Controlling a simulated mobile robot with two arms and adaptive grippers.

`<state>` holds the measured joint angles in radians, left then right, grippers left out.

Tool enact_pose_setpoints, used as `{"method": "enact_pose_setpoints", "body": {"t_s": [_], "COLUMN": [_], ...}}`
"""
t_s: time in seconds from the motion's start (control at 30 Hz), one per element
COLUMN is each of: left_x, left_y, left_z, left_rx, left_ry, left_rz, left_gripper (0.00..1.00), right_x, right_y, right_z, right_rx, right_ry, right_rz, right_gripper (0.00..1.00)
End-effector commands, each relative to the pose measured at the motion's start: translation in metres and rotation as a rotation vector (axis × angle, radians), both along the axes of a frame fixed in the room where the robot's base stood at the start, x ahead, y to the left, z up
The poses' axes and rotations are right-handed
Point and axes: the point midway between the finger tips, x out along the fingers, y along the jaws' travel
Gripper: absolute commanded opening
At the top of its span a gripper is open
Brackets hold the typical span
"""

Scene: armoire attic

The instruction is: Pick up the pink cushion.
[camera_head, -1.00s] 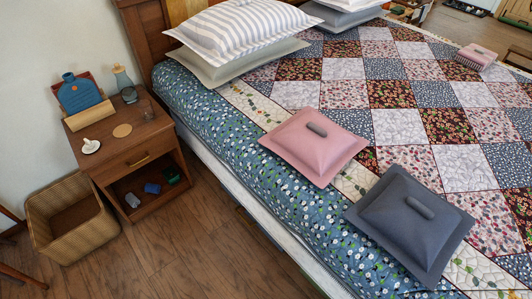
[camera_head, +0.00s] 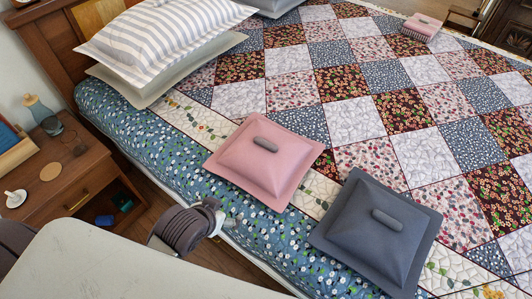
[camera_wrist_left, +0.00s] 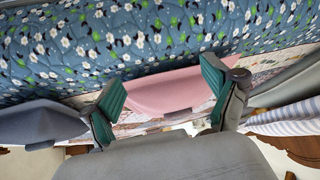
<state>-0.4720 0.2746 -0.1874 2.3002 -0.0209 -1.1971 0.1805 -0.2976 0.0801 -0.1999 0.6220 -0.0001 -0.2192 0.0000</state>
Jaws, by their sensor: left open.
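The pink cushion (camera_head: 265,165) lies flat on the near edge of the bed, with a dark grey handle-like piece on top. In the left wrist view the pink cushion (camera_wrist_left: 162,92) shows beyond and between two spread green-padded fingers. My left gripper (camera_wrist_left: 163,84) is open with nothing held. In the head view my left gripper (camera_head: 228,219) is beside the bed's side, just below and left of the cushion, partly hidden by my wrist. They look apart. My right gripper is not in view.
A dark blue-grey cushion (camera_head: 376,232) lies right of the pink one. Striped (camera_head: 165,38) and plain pillows lie at the headboard. A pink brush-like item (camera_head: 421,27) rests farther back. A wooden nightstand (camera_head: 62,182) stands left. The quilt's middle is mostly clear.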

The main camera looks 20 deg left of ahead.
Motion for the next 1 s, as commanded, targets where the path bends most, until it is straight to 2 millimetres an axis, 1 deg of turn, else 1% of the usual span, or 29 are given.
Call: {"method": "enact_pose_setpoints", "body": {"t_s": [0.03, 0.1, 0.2, 0.4, 0.53, 0.67, 0.9, 1.0], "left_x": [0.016, 0.035, 0.06, 0.1, 0.115, 0.129, 0.171, 0.184], "left_y": [0.002, 0.001, -0.001, -0.004, -0.005, -0.009, -0.021, -0.025], "left_z": [0.008, 0.018, 0.03, 0.05, 0.059, 0.059, 0.042, 0.035], "left_rx": [-0.001, -0.018, -0.049, -0.123, -0.169, -0.19, -0.19, -0.19], "left_ry": [-0.065, -0.152, -0.263, -0.447, -0.524, -0.552, -0.553, -0.551], "left_rz": [-0.009, -0.019, -0.042, -0.105, -0.147, -0.161, -0.161, -0.16], "left_gripper": [0.86, 0.86, 0.86, 0.86, 0.86, 0.86, 0.86, 0.86], "right_x": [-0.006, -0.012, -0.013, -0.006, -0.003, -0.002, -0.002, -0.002], "right_y": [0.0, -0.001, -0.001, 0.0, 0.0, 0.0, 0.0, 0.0], "right_z": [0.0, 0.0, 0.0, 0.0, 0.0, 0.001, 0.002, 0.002], "right_rx": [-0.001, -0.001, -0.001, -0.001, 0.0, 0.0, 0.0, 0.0], "right_ry": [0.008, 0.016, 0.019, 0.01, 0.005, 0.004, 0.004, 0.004], "right_rz": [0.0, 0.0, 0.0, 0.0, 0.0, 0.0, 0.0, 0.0], "right_gripper": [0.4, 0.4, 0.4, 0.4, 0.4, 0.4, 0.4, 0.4]}}
